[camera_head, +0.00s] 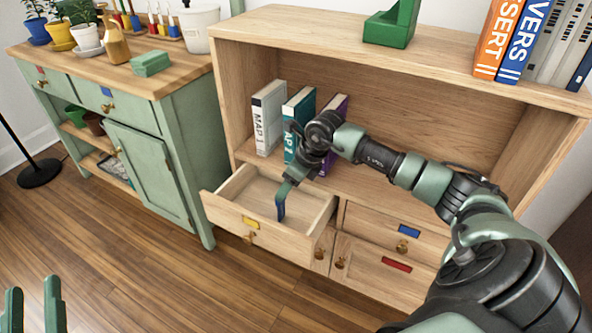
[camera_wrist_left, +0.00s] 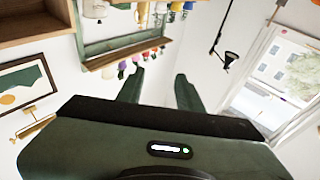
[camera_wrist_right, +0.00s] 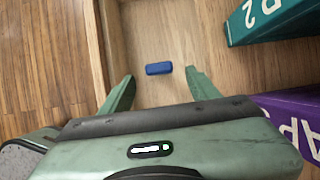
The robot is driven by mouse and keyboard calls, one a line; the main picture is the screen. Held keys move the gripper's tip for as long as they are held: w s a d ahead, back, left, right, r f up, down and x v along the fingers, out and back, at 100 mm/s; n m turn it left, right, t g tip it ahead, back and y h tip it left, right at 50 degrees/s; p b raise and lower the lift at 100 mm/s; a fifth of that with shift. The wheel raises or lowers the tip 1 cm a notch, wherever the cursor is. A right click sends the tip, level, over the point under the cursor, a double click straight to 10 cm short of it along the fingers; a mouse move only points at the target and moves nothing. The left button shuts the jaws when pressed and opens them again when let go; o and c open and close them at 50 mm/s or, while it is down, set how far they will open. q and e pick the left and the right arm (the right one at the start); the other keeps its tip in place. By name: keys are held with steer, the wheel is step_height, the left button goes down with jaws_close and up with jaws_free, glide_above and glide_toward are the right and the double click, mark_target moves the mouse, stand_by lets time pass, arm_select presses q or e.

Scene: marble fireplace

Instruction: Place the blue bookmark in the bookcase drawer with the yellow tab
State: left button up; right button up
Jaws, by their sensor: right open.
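The bookcase drawer (camera_head: 240,193) with the yellow tab (camera_head: 250,222) is pulled open. The blue bookmark (camera_head: 280,208) shows as a narrow, roughly upright strip just below my right gripper (camera_head: 287,188), over or inside the drawer's right part. In the right wrist view the bookmark (camera_wrist_right: 158,69) is a short blue bar against the drawer floor, between the open fingers with gaps on both sides. Whether its lower end touches the floor cannot be told. My left gripper (camera_head: 34,305) is open and empty at the lower left, far from the bookcase; its fingers also show in the left wrist view (camera_wrist_left: 160,85).
Drawers with a blue tab (camera_head: 409,231) and a red tab (camera_head: 397,265) are shut, right of the open one. Several books (camera_head: 268,118) stand on the shelf behind my right gripper. A green cabinet (camera_head: 150,172) stands to the left, with open floor (camera_head: 110,270) in front.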

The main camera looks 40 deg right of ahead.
steer(key=p+v, duration=0.1)
steer(key=v, duration=0.5)
steer(key=s+a+r+y, duration=0.1)
steer(key=a+y, duration=0.4)
steer(key=a, duration=0.7)
steer(key=s+a+r+y, duration=0.15)
steer(key=a+y, duration=0.25)
steer(key=a, duration=0.7)
steer(key=s+a+r+m+t+y, duration=0.35)
steer(key=a+r+m+t, duration=0.45)
steer(key=r+m+t, duration=0.65)
arm_select(q)
step_height(320, 180, down, 7)
steer(key=a+g+y, duration=0.1)
steer(key=g, duration=0.3)
arm_select(e)
steer(key=s+d+f+m+g+h, duration=0.1)
steer(key=f+m+h, duration=0.4)
steer(key=m, duration=0.6)
steer(key=s+d+f+m+g+h, duration=0.1)
steer(key=f+m+h, duration=0.4)
steer(key=m, duration=0.7)
steer(key=s+d, duration=0.1)
steer(key=d, duration=0.1)
steer(key=shift+s+d+g, duration=0.3)
steer(key=shift+d+g, duration=0.05)
